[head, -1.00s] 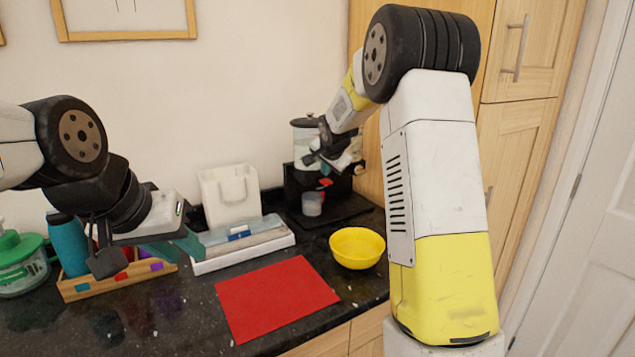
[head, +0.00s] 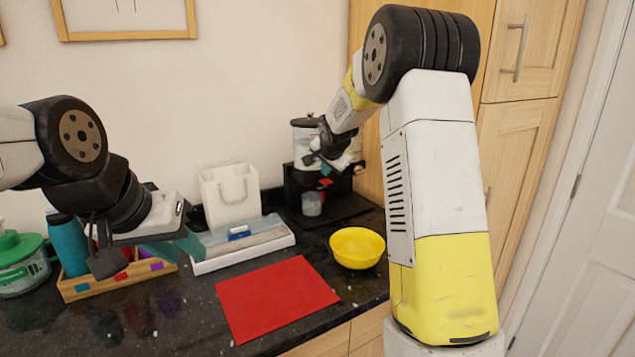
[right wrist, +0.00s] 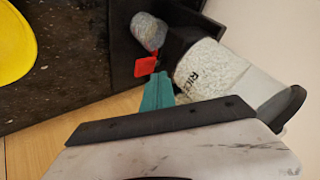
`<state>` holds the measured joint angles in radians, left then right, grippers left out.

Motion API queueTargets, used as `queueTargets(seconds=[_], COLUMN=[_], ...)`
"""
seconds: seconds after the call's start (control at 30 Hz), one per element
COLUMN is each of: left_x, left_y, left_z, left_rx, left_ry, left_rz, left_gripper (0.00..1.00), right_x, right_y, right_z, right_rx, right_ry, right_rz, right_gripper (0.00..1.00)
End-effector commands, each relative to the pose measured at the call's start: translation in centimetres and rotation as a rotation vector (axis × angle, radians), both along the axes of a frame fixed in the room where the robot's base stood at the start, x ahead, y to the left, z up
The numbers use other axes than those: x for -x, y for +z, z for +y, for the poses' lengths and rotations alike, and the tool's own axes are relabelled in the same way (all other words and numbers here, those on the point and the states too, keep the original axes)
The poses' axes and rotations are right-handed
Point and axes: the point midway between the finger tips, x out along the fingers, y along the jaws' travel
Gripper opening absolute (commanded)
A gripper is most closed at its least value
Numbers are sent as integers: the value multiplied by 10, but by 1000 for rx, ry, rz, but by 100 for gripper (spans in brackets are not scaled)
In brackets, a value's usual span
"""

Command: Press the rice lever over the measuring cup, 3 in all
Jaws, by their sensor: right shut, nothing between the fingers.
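The rice dispenser (head: 303,148) stands at the back right, with a clear hopper on a black stand. Its rice-filled hopper (right wrist: 212,72), lettered RICE, shows in the right wrist view. The red lever (right wrist: 147,66) juts from its front, and also shows in the head view (head: 326,182). The measuring cup (head: 312,204) stands below the outlet; it looks greyish and filled in the right wrist view (right wrist: 148,32). My right gripper (right wrist: 158,90) is shut and empty, its teal tips close to the lever; contact is unclear. My left gripper (head: 183,252) is open and empty.
A yellow bowl (head: 357,248) and a red mat (head: 275,299) lie in front. A white tray (head: 243,257), a white bag-shaped holder (head: 231,196) and a wooden caddy (head: 117,280) with a teal bottle (head: 68,246) stand left. A green-lidded jar (head: 20,265) is at far left.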

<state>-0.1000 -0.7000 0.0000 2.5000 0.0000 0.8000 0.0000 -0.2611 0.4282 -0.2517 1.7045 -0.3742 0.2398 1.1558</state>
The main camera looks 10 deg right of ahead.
Motion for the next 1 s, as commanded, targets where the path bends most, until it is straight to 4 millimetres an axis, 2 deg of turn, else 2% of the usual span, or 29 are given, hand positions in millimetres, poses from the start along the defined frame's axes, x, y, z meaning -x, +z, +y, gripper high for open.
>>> queueTargets(seconds=[0.23,1.0], left_x=[0,0], left_y=[0,0], left_z=[0,0], left_rx=[0,0], left_ry=[0,0], left_rz=[0,0], left_gripper=[30,30], right_x=[0,0], right_y=[-8,-13], right_z=[0,0], right_rx=[0,0], right_ry=[-1,0], right_rz=[2,1], right_gripper=[0,0])
